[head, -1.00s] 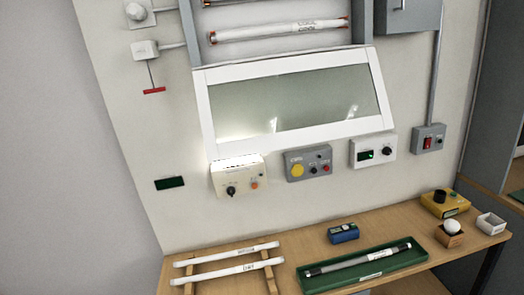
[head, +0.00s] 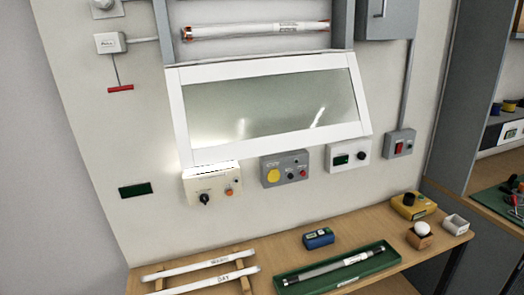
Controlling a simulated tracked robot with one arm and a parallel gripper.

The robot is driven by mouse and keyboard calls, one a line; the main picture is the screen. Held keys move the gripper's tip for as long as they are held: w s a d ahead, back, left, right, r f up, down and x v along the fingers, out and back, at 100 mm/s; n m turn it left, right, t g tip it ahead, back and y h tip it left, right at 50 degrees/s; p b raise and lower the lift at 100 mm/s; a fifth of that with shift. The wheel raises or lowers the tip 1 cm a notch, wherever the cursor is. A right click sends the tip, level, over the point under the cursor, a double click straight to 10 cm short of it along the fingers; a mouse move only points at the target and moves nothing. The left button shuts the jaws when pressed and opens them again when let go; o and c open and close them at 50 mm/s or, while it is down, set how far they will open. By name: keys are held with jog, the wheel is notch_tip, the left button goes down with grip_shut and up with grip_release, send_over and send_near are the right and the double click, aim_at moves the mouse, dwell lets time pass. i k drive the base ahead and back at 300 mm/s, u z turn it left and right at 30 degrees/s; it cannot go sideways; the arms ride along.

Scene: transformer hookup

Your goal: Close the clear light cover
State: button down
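The clear light cover (head: 270,107) is a white-framed panel with a see-through pane. It hangs tilted outward below the light fixture on the wall, so it stands open. A tube (head: 256,31) with orange-red ends sits in the fixture above it, uncovered. The top of the fixture is cut off by the picture edge. My gripper is not in view.
Below the cover are a cream control box (head: 212,184), a grey box (head: 285,168) with a yellow button and a white display box (head: 348,154). The wooden bench (head: 205,248) holds loose white tubes, a green tray (head: 290,285) and a yellow device (head: 414,205).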

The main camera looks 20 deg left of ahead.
aim_at(204, 73)
jog(key=i, duration=0.9)
jog(key=z, duration=0.05)
